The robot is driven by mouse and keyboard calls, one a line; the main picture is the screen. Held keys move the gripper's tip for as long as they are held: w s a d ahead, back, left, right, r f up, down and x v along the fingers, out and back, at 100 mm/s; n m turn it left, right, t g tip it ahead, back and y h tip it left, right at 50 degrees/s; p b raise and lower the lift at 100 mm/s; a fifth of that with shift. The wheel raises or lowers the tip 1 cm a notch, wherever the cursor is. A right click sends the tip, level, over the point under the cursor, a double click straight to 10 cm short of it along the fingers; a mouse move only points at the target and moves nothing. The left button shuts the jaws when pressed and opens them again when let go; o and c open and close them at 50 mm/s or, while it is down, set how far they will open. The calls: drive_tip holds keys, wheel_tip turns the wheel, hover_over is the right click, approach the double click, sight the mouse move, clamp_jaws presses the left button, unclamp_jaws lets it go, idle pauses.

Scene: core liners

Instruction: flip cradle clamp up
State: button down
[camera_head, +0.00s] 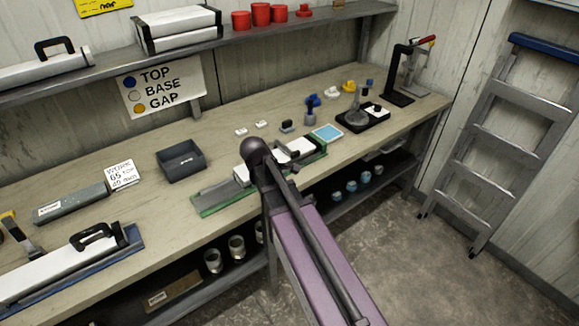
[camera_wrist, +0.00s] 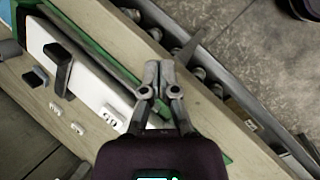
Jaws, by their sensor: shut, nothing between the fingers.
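The cradle is a long green-edged tray (camera_head: 212,207) near the table's front edge, and its green rail (camera_wrist: 93,50) runs diagonally in the wrist view. A white liner (camera_wrist: 92,88) lies in it, partly hidden by my arm in the head view (camera_head: 300,146). A black piece that looks like the clamp (camera_wrist: 60,66) lies over the white liner, left of my gripper; whether it is down or raised is hard to tell. My gripper (camera_wrist: 158,72) is shut and empty over the cradle's front side, apart from the black piece. In the head view my arm hides its fingers.
A dark open bin (camera_head: 181,160) stands left of the cradle. A blue-topped pad (camera_head: 327,132) and a black stand (camera_head: 362,117) are to the right. Small white blocks (camera_wrist: 78,128) lie behind the cradle. A lower shelf holds metal cups (camera_head: 236,247). A ladder (camera_head: 500,140) leans at right.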

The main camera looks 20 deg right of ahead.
sight(286, 162)
drive_tip(key=w+n+t+h+b, duration=0.2)
drive_tip(key=w+n+h+b, duration=0.2)
drive_tip(key=w+n, duration=0.6)
drive_tip(key=shift+w+r+n+h, duration=0.2)
drive_tip(key=shift+w+n+h, duration=0.1)
drive_tip(key=shift+w, duration=0.55)
drive_tip(key=shift+d, duration=0.15)
drive_tip(key=b+x, duration=0.5)
drive_tip(key=x, duration=0.3)
drive_tip(key=shift+f, duration=0.1)
drive_tip(key=shift+b+x, duration=0.7)
drive_tip(key=shift+x, duration=0.25)
